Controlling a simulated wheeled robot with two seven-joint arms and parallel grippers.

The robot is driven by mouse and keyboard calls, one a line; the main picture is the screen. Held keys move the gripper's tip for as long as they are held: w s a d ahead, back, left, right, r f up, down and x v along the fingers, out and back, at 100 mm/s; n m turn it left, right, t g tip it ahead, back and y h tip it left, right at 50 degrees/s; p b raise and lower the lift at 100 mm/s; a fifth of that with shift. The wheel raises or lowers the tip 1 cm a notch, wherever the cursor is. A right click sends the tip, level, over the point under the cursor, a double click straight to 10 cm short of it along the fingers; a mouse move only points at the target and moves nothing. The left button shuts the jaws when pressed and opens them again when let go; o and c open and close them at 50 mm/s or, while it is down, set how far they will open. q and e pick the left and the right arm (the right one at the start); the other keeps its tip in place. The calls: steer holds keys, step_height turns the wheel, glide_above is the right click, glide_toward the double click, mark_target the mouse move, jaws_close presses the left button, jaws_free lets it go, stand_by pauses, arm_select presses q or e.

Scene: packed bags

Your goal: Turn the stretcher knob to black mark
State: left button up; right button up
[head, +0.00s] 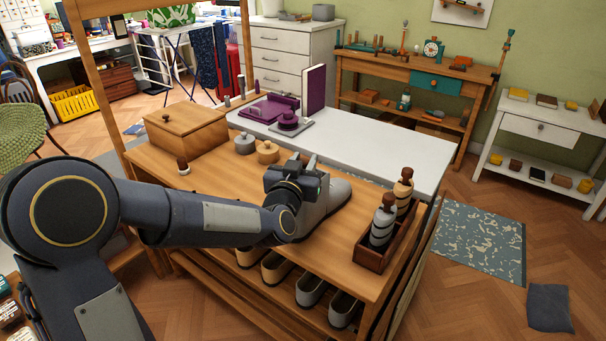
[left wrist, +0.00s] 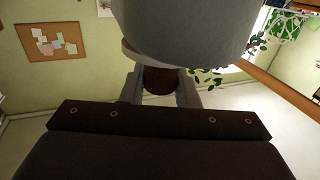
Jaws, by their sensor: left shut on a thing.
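A grey shoe (head: 333,205) stands on the wooden bench (head: 225,185) in the head view, and its smooth grey surface (left wrist: 185,25) fills the top of the left wrist view. My left gripper (head: 300,184) is at one end of the shoe. In the left wrist view its two grey fingers are shut on a brown rounded knob (left wrist: 158,80), close against the shoe. In the head view the knob is hidden behind my gripper. I cannot see a black mark. My right gripper is not in view.
A dark wooden caddy (head: 370,257) with two striped, wooden-topped objects stands at the bench's right end. Two small round lidded pots (head: 267,152) and a wooden box (head: 187,130) stand behind the arm. A white table (head: 370,155) adjoins behind. Several shoes lie on the lower shelf.

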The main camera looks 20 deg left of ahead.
arm_select(q)
steer(key=n+y, duration=0.1)
steer(key=n+y+p, duration=0.1)
steer(key=shift+d+r+y, duration=0.15)
steer(key=shift+d+y, duration=0.05)
steer(key=shift+y, duration=0.2)
steer(key=shift+a+n+y, duration=0.1)
steer(key=shift+n+y, duration=0.3)
steer(key=shift+y, duration=0.2)
steer(key=shift+a+g, duration=0.2)
steer(key=shift+g, duration=0.1)
steer(key=o, duration=0.9)
steer(key=shift+o, duration=0.2)
steer(key=v, duration=0.7)
steer(key=shift+s+d, duration=0.2)
steer(key=shift+s, duration=0.15)
